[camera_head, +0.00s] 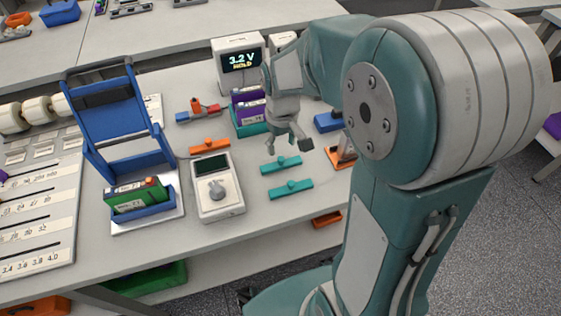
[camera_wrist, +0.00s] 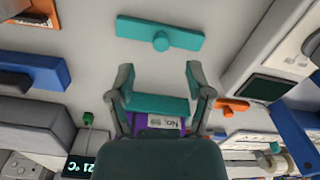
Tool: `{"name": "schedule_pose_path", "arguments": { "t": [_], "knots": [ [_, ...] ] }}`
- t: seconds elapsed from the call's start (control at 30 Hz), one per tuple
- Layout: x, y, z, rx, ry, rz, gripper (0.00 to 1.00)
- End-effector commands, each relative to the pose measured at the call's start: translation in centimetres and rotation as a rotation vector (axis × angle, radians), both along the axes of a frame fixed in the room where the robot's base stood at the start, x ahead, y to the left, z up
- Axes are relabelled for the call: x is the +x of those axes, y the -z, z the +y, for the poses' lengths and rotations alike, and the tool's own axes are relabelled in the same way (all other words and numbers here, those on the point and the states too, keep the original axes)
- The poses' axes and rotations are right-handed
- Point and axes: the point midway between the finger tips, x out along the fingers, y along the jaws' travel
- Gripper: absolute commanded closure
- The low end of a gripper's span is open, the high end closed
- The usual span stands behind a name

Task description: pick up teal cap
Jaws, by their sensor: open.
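Two teal caps lie on the bench in the head view, a farther one (camera_head: 281,164) and a nearer one (camera_head: 291,188). Each is a flat bar with a small round knob. My gripper (camera_head: 288,145) is open and empty, above the bench just behind the farther cap. In the wrist view one teal cap (camera_wrist: 160,33) lies at the top, beyond the open fingertips (camera_wrist: 161,76) and apart from them; I cannot tell for certain which of the two it is.
A teal tray (camera_head: 250,129) of purple cells stands behind my gripper; its edge (camera_wrist: 158,106) shows between the fingers in the wrist view. A grey meter (camera_head: 217,187) stands left of the caps. A blue block (camera_head: 328,122) and orange stand (camera_head: 342,157) are right.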

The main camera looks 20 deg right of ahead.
Motion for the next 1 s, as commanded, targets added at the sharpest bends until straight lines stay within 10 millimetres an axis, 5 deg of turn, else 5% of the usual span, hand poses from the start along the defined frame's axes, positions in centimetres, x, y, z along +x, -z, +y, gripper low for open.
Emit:
{"name": "schedule_pose_path", "arguments": {
  "t": [0.43,0.73,0.77,0.83,1.0],
  "knots": [
    [0.2,5.4,0.2,0.000,0.000,0.003,0.34],
    [0.2,6.0,0.2,-0.001,0.000,-0.001,0.34],
    [0.2,6.0,0.2,-0.001,0.000,-0.001,0.38],
    [0.2,6.0,0.2,-0.001,0.000,-0.001,0.69],
    [0.2,6.1,0.2,0.000,0.000,0.000,0.96]
  ]
}}
